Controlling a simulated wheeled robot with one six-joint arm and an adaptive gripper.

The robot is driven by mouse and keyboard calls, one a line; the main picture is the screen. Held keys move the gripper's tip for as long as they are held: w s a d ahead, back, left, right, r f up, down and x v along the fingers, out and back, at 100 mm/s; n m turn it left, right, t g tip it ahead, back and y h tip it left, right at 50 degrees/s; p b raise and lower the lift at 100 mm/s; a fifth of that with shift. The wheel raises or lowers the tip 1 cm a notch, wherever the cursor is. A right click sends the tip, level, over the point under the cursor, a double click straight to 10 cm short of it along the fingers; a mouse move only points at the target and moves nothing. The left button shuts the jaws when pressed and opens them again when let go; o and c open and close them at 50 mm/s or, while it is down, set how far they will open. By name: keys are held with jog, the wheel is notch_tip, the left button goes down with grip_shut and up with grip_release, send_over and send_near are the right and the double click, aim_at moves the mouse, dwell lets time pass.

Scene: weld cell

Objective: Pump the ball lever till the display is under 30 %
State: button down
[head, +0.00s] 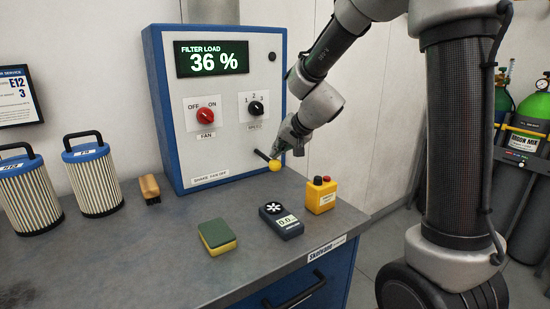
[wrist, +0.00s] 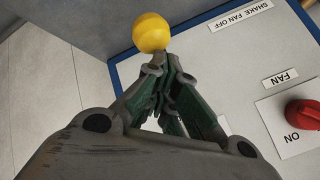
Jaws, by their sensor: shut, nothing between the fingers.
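The ball lever's yellow ball (head: 275,165) is at the lower right of the control box, on a dark rod (head: 262,155). The display (head: 211,58) on the box reads FILTER LOAD 36 %. My gripper (head: 279,153) is beside the ball in the head view, its fingertips close to it. In the wrist view the yellow ball (wrist: 152,32) lies just beyond the tips of my gripper (wrist: 165,62). The fingers are shut with nothing between them. Whether the fingertips touch the ball or the rod, I cannot tell.
The control box (head: 178,150) carries a red fan knob (head: 205,115) and a black speed knob (head: 256,108).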

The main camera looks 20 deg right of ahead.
jog(key=shift+f, duration=1.65)
dwell(1.1)
jog(key=shift+r, duration=0.1)
dwell(0.4)
jog(key=shift+r, duration=2.6)
jog(key=shift+r, duration=0.15)
notch_tip(320, 180, up, 5)
jog(key=shift+f, duration=0.15)
